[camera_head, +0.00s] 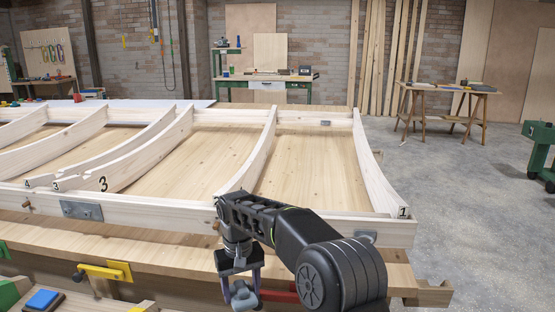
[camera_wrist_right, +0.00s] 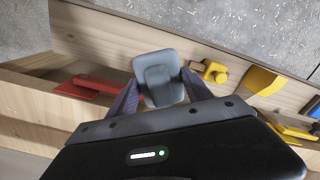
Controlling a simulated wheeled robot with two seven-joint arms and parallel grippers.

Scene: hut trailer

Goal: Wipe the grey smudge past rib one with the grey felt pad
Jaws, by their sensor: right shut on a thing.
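The grey felt pad (camera_wrist_right: 160,78) is a small grey block between the two fingers of my right gripper (camera_wrist_right: 158,98) in the wrist view. In the head view my right gripper (camera_head: 243,285) points down at the bench's near edge, shut on the pad (camera_head: 244,298). The pad is held below the level of the frame. Rib one (camera_head: 378,165) is the pale curved rib marked 1, at the right end of the wooden frame. I cannot make out a grey smudge in either view. My left gripper is out of view.
Other curved ribs, one marked 3 (camera_head: 130,168), cross the frame to the left. A yellow clamp (camera_head: 102,271) sits on the bench's front, with a blue block (camera_head: 43,299) at lower left. A red clamp (camera_wrist_right: 88,87) is near the pad. Concrete floor lies open at right.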

